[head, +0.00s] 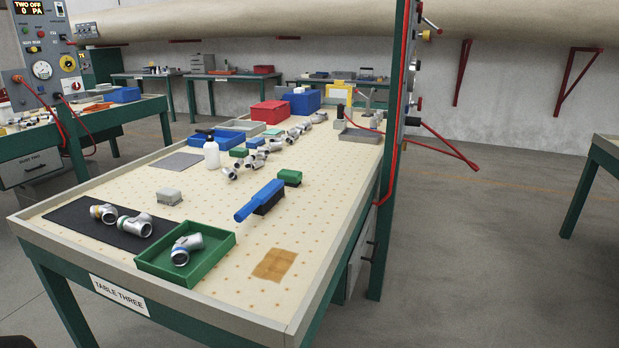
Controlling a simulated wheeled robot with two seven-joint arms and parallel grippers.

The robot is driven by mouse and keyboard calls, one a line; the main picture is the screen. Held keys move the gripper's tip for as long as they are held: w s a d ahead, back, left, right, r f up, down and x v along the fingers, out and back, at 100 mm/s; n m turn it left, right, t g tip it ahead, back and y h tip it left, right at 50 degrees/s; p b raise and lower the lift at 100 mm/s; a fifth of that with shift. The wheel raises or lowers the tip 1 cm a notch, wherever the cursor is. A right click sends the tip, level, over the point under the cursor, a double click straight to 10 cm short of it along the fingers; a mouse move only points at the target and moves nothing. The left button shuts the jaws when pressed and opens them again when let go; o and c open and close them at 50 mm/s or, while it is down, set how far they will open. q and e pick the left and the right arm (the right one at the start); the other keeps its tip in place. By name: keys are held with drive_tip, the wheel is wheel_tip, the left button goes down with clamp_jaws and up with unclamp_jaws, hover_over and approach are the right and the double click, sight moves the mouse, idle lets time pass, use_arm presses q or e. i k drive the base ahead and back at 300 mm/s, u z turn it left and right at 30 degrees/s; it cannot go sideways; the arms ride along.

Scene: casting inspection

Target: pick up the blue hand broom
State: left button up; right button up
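The blue hand broom (259,201) lies on the pegboard-like top of table three (215,212), right of the middle. Its blue handle points toward the near left and its dark bristles show underneath at the far right end. Neither my left nor my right gripper shows in the head view. Nothing covers the broom.
A green tray (222,251) holding a metal casting stands near the front edge. Two castings lie on a black mat (68,226) at left. A green-topped block (290,177) sits just beyond the broom. A white spray bottle (211,153) stands upright farther back. Floor at right is clear.

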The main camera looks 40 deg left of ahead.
sight(260, 204)
drive_tip(key=i, duration=3.25)
drive_tip(key=u, duration=3.8)
